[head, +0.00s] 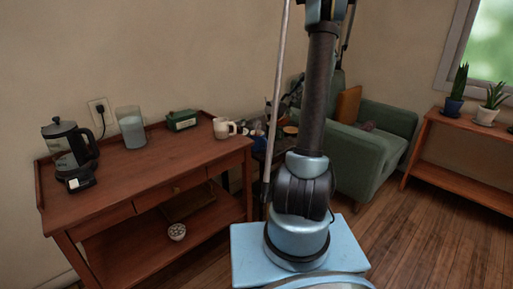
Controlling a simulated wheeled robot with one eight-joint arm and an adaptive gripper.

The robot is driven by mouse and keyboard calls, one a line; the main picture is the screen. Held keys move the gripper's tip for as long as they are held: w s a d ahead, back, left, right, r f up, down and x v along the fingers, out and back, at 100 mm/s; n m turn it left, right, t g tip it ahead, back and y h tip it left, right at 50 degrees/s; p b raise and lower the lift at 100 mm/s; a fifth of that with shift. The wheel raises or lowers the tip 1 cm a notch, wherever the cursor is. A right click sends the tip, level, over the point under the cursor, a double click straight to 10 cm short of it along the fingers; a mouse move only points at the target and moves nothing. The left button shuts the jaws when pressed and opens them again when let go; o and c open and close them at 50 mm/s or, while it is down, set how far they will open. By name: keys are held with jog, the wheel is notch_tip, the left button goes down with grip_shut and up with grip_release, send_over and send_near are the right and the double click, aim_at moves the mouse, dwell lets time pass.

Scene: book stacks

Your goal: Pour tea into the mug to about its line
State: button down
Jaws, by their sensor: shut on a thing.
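A cream mug (221,128) stands upright near the right end of the wooden cart's top, its handle to the right. Its line and contents are too small to make out. A glass kettle with a dark lid and handle (69,147) stands at the cart's left end. My gripper (271,119) seems to be in the dark cluster to the right of the mug, partly behind my arm. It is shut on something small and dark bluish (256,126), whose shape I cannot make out. I see no pouring stream.
The wooden cart (150,164) also carries a clear glass container (131,128) and a green box (181,121) at the back. A small patterned bowl (177,232) sits on its lower shelf. A green armchair (372,137) and a plant shelf (470,130) stand to the right.

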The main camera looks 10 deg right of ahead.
jog(key=d+f+y, duration=0.1)
jog(key=w+d+f+y, duration=0.1)
jog(key=d, duration=0.1)
jog(key=d+f+m+y, duration=0.1)
jog(key=d, duration=0.1)
jog(key=shift+w+g, duration=0.35)
jog(key=shift+g, duration=0.05)
jog(key=shift+b, duration=0.3)
jog(key=w+d+f+m+g+y+b, duration=0.1)
jog(key=d+f+y+b, duration=0.3)
jog(key=f+b, duration=0.2)
jog(key=shift+w+m+b, duration=0.3)
jog(key=shift+w+b, duration=0.1)
